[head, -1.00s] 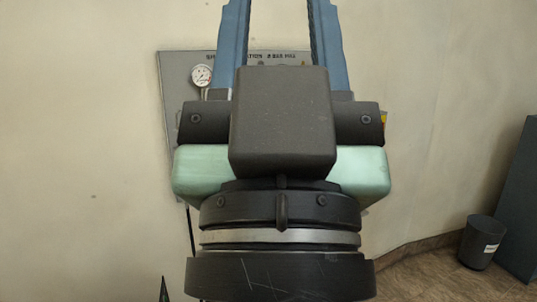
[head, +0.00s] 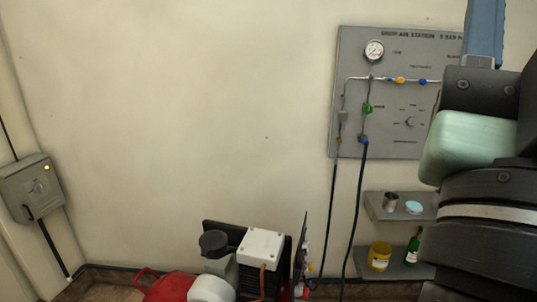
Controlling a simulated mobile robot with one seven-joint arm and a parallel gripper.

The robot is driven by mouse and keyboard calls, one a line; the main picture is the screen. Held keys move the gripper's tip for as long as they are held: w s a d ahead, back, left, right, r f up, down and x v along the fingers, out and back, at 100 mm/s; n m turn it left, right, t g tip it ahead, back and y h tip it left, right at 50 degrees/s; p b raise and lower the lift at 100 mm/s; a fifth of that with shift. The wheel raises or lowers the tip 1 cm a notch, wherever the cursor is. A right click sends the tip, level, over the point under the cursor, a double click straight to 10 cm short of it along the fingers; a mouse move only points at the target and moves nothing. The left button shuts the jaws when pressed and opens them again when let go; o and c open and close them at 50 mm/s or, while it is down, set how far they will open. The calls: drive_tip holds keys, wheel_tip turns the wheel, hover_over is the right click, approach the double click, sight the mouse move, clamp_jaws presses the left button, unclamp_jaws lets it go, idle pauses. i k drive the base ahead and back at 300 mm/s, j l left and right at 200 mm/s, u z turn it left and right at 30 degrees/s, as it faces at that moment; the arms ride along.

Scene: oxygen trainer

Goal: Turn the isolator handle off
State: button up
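The isolator is a grey box (head: 31,187) on the wall at the far left of the head view. The handle's exact angle is too small to read. My gripper (head: 485,30) is at the right edge, far from the isolator. Only one blue finger shows. The other finger and the tips are out of frame. The visible finger sits well out to the side, as when both fingers stood wide apart a second ago.
A grey gauge panel (head: 350,110) with hoses hangs on the wall right of centre. Two small shelves (head: 376,206) holding cups, a yellow tub and a green bottle are below it. A compressor (head: 262,243) with a red part stands at the bottom centre. The wall between isolator and panel is bare.

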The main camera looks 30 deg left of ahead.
sight(39, 187)
drive_tip(key=k+u, duration=0.1)
drive_tip(key=u, duration=1.1)
drive_tip(key=i+u, duration=0.2)
drive_tip(key=u, duration=0.25)
drive_tip(key=i+u, duration=0.15)
drive_tip(key=u, duration=0.25)
drive_tip(key=i+u, duration=0.2)
drive_tip(key=u, duration=0.25)
drive_tip(key=i+l, duration=0.35)
drive_tip(key=i, duration=0.05)
